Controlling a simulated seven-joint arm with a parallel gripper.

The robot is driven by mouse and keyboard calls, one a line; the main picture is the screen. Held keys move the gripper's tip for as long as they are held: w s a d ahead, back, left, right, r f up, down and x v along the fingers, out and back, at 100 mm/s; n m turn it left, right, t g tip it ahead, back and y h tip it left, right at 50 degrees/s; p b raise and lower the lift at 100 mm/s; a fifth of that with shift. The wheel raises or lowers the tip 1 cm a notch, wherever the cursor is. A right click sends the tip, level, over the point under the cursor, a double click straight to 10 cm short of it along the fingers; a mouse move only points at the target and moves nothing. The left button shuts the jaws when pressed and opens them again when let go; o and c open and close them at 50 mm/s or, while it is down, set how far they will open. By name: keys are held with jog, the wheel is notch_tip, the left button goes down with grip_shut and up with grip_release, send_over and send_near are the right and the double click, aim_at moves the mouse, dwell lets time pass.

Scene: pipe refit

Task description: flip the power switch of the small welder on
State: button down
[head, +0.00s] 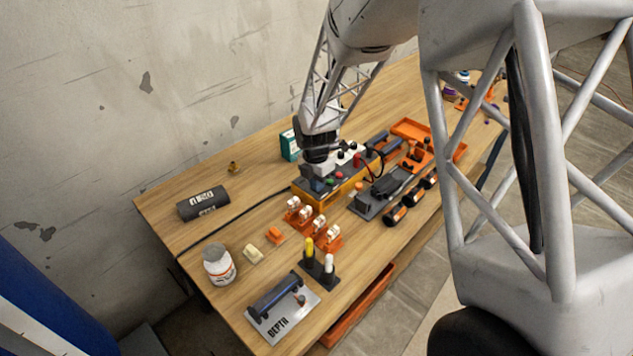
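The small welder appears to be the orange box with a dark top panel (345,189) near the middle of the table. My gripper (314,168) points down over the box's left end, close to the panel. Its fingers are small and dark against the panel, so I cannot tell whether they are open or touching anything. The gripper hides part of the panel.
A black cable (222,228) runs left from the box. Orange clip holders (312,222), a white jar (219,266), a dark cylinder (203,204) and a plate marked DEPTH (303,309) stand around it. Black tools and an orange tray (411,128) crowd its right. The table's back left is mostly clear.

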notch_tip(320, 180, up, 14)
jog(key=w, duration=0.1)
jog(key=shift+a, duration=0.45)
dwell(0.3)
jog(key=s+d+r+m+t, duration=0.1)
jog(key=s+d+r+m, duration=0.55)
jog(key=s, duration=0.25)
jog(key=s+d+r+m+t, duration=0.1)
jog(key=s+d+r+m, duration=0.4)
jog(key=s+m, duration=0.25)
jog(key=s+d+m, duration=0.3)
jog(key=s+m, duration=0.3)
jog(key=s, duration=0.4)
jog(key=s+d+r+m+t, duration=0.1)
jog(key=s+d+m, duration=0.2)
jog(key=s+m, duration=0.4)
jog(key=shift+s+d, duration=0.15)
jog(key=shift+s, duration=1.45)
